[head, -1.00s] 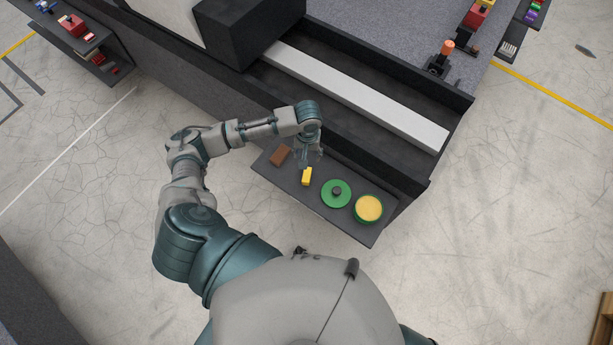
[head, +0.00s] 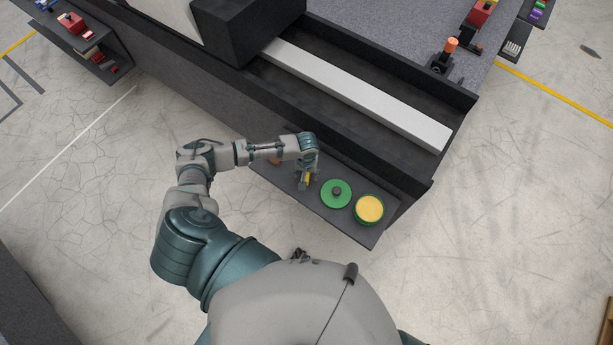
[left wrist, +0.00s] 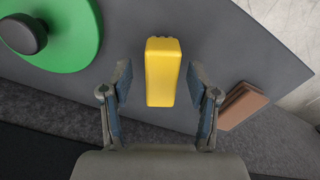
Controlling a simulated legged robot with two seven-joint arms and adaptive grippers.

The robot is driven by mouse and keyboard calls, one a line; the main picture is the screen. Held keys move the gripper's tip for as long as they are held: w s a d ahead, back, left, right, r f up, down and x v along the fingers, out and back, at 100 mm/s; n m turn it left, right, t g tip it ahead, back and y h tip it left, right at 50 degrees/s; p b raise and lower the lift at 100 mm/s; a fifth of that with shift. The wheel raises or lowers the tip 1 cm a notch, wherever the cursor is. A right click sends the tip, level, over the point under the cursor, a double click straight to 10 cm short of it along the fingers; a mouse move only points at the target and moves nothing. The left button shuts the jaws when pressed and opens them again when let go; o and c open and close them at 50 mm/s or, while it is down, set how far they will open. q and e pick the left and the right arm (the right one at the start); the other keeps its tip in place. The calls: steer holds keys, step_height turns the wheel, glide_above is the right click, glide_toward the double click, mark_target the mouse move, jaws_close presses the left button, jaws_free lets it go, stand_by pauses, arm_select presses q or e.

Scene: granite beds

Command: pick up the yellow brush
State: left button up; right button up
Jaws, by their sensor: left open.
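The yellow brush (left wrist: 163,72) lies on a dark grey shelf (left wrist: 205,40) in the left wrist view. In the head view the brush (head: 308,178) is mostly hidden by my left gripper (head: 307,182). My left gripper (left wrist: 159,88) is open, with one finger on each side of the brush's near part. Gaps show between the fingers and the brush, so it is not held. My right gripper is not in view.
A green disc with a dark knob (head: 336,193) and a round green-rimmed yellow thing (head: 369,209) lie right of the brush. A brown block (left wrist: 242,105) lies on the other side, partly hidden in the head view. A dark machine bed (head: 350,110) rises behind the shelf.

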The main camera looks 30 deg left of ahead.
arm_select(q)
steer(key=shift+f, duration=0.2)
steer(key=shift+a, duration=0.2)
jaws_close()
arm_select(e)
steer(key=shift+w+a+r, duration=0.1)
arm_select(q)
steer(key=shift+d, duration=0.1)
steer(key=shift+r, duration=0.5)
steer(key=r, duration=0.1)
steer(key=s+r+p, duration=0.1)
steer(key=shift+d+r, duration=0.15)
steer(key=shift+r, duration=0.2)
steer(key=s+d+r+p, duration=0.1)
steer(key=s+d, duration=0.5)
steer(key=s, duration=0.7)
steer(key=shift+s+d+r+p, duration=0.2)
steer(key=shift+s+p, duration=0.1)
steer(key=shift+p, duration=0.1)
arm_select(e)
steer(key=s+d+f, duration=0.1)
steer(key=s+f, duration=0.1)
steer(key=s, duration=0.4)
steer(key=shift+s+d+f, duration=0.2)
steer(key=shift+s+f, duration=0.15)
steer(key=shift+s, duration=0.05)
